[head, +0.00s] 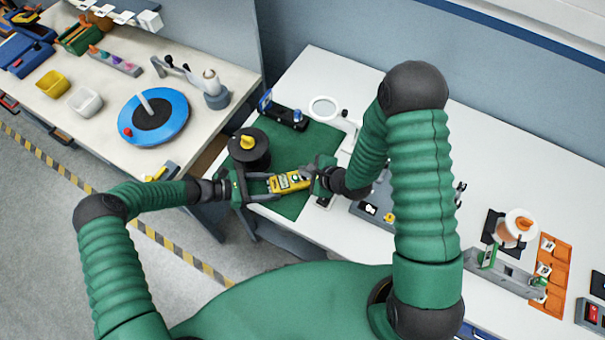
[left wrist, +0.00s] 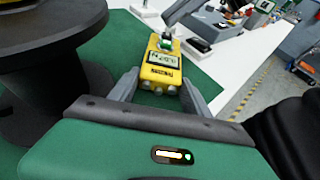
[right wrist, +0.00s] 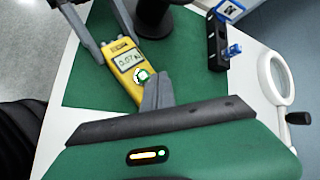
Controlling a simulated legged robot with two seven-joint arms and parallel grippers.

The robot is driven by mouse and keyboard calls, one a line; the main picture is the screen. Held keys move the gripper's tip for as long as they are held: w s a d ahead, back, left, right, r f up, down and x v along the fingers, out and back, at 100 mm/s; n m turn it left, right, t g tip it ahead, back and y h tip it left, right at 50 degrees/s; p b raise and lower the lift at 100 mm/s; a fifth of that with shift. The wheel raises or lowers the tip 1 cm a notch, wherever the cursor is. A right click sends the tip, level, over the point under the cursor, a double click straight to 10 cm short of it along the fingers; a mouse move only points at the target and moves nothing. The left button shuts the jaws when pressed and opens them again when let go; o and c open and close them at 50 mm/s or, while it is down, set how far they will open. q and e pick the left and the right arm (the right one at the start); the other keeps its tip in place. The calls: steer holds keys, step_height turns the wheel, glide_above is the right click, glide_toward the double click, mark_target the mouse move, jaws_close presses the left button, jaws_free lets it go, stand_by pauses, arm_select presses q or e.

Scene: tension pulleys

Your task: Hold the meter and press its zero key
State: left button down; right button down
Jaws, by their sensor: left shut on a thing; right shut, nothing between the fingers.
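The yellow meter (head: 288,182) is held over the green mat (head: 290,210). My left gripper (head: 268,186) is shut on one end of it; its two fingers flank the meter in the left wrist view (left wrist: 162,76). In the right wrist view the meter (right wrist: 124,62) shows a lit display reading about 0.07 and a round green-and-white key (right wrist: 141,76). My right gripper (right wrist: 157,82) is shut and empty, its fingertips right beside that key. I cannot tell whether they touch it. The right gripper also shows at the meter's right end in the head view (head: 306,173).
A black spool (head: 249,150) stands on the mat close to my left gripper. A blue-and-black fixture (head: 284,112) and a ring magnifier (head: 323,108) stand behind. A grey box (head: 368,209) lies to the right. White table (head: 440,170) shows further right.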

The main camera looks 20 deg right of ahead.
steer(key=shift+f, duration=0.15)
steer(key=shift+f, duration=0.2)
steer(key=shift+f, duration=0.5)
stand_by(0.7)
steer(key=shift+r, duration=0.9)
steer(key=shift+r, duration=2.5)
